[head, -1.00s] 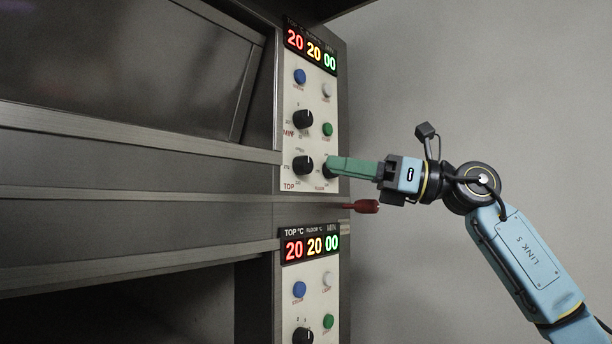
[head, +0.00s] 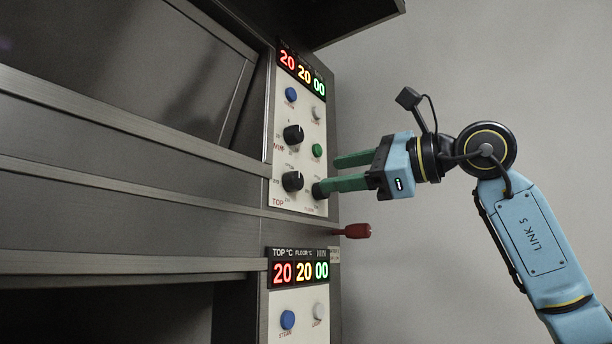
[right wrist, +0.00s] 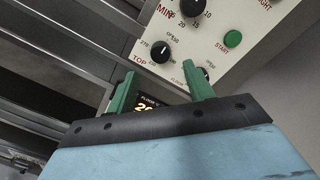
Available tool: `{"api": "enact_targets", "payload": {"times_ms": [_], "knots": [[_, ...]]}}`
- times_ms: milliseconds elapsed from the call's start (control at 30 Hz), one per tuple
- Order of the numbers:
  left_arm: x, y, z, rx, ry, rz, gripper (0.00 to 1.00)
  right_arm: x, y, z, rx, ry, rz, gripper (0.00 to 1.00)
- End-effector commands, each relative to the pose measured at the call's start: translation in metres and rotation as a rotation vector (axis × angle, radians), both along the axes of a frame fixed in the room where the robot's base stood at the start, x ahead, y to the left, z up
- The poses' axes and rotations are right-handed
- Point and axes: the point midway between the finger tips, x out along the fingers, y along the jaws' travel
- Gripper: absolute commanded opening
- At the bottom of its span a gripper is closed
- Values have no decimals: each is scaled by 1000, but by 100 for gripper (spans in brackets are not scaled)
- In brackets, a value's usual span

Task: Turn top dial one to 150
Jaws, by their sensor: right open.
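The top dial of the upper panel (head: 292,181) is a black knob with a white pointer mark, above the red word TOP. It also shows in the right wrist view (right wrist: 160,52), just beyond the fingertips. My right gripper (head: 332,174) is open and empty, with green fingers, to the right of the dial and apart from it. In the right wrist view the gripper (right wrist: 159,74) has its fingers spread below the dial. The floor dial (head: 318,191) is beside the lower finger and partly hidden by it. My left gripper is not in view.
Above are the MIN dial (head: 293,135), green start button (head: 317,151), blue button (head: 291,95) and the display (head: 301,72) reading 20 20 00. A red-ended handle (head: 356,231) sticks out below the panel. A second, similar panel (head: 295,318) is lower. Free room lies to the right.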

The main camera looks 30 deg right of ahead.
Motion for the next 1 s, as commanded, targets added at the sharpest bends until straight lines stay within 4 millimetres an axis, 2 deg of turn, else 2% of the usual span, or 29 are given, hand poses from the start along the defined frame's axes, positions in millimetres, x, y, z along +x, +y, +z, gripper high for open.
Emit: {"api": "enact_targets", "payload": {"times_ms": [100,300,500,767,1000], "knots": [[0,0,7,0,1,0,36,23,11,1,1,3,2,52],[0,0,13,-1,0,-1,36,51,24,1,2,2,1,52],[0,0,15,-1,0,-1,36,62,30,0,2,0,1,52],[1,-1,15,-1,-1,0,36,63,30,0,2,0,1,52],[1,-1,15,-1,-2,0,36,63,30,0,2,0,1,22]]}}
